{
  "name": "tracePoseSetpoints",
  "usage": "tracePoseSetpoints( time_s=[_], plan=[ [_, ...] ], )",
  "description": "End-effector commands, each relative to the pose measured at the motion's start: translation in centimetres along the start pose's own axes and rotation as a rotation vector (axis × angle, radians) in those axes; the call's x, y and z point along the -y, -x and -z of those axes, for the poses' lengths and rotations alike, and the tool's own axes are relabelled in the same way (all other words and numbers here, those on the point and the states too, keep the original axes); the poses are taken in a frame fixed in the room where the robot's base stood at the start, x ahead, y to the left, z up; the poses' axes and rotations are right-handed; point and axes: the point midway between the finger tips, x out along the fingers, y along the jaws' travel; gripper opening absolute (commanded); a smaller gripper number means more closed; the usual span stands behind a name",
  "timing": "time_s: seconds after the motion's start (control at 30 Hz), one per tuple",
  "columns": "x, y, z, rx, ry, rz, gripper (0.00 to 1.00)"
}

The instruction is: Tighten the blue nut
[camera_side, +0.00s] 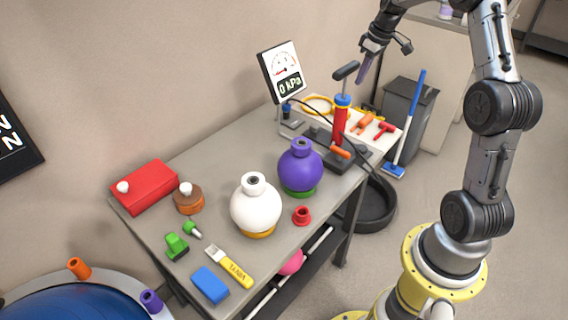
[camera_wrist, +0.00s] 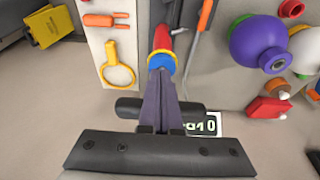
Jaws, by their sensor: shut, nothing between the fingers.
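The red pump (camera_side: 339,124) stands upright on a dark base at the right end of the table, with a black T-handle (camera_side: 346,70) above it. The blue nut (camera_side: 343,99) sits around the top of the red barrel. In the wrist view the blue nut (camera_wrist: 162,60) shows just beyond the fingertips, partly hidden by them.
A gauge (camera_side: 281,72) reading 0 kPa stands behind the pump. A black hose (camera_side: 345,132) runs beside the barrel. White (camera_side: 256,205) and purple (camera_side: 300,167) kettlebell-like round bodies stand on the table. Orange and red tools (camera_side: 383,130) lie on a white board behind the pump.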

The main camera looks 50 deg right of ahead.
Motion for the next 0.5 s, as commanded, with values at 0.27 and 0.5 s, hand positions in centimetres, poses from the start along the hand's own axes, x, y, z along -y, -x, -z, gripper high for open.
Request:
tracePoseSetpoints(
  time_s=[0.27, 0.5],
  plan=[
    [0.1, -2.2, -0.6, 0.004, -0.001, 0.004, 0.0],
    [0.1, -5.0, -1.3, 0.003, 0.0, 0.004, 0.0]
  ],
)
